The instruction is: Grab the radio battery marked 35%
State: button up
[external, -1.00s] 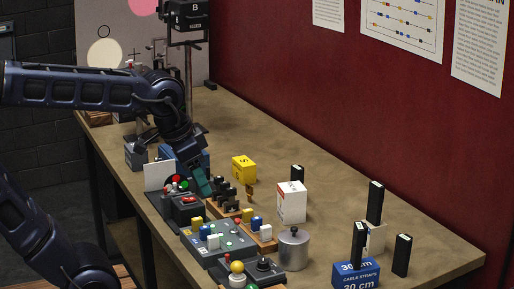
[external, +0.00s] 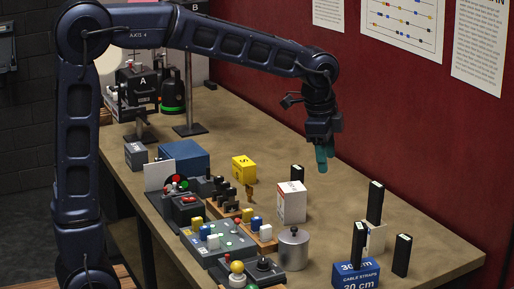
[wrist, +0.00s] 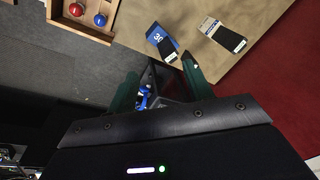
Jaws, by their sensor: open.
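Several slim black batteries with pale marks on top stand on the right half of the bench. One (external: 297,173) is behind a white box, one (external: 375,203) is at a small white block, one (external: 359,245) is at the blue cable-straps box, and one (external: 402,256) stands at the right. Their percentages are too small to read. My gripper (external: 322,160) is open and empty, pointing down above the bench behind the white box. In the wrist view its teal fingers (wrist: 160,72) are spread, with two black batteries (wrist: 163,43) (wrist: 230,39) beyond them.
The white box (external: 291,203), a metal canister (external: 293,249) and the blue cable-straps box (external: 356,275) stand near the batteries. A button panel (external: 218,243) and a yellow box (external: 243,169) are to the left. A red wall rises behind the bench.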

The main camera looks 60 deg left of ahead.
jog(key=w+d+f+m+g, duration=0.1)
jog(key=w+f+m, duration=0.15)
jog(key=w, duration=0.35)
jog(key=w+d+f+m, duration=0.1)
jog(key=w+d+f, duration=0.1)
jog(key=w+f, duration=0.3)
jog(key=m+g, duration=0.1)
jog(key=m, duration=0.3)
send_over(406, 237)
jog(key=f, duration=0.9)
jog(key=shift+w+a+f, duration=0.15)
jog(key=shift+a+f, duration=0.1)
jog(key=shift+f, duration=0.15)
jog(key=shift+w+f, duration=0.15)
jog(key=shift+f, duration=0.25)
jog(key=shift+s+d+f, duration=0.1)
jog(key=shift+s+f, duration=0.05)
jog(key=shift+f, duration=2.45)
jog(key=shift+s+d+f, duration=0.1)
jog(key=shift+f, duration=2.5)
jog(key=c, duration=1.1)
jog(key=shift+r, duration=0.1)
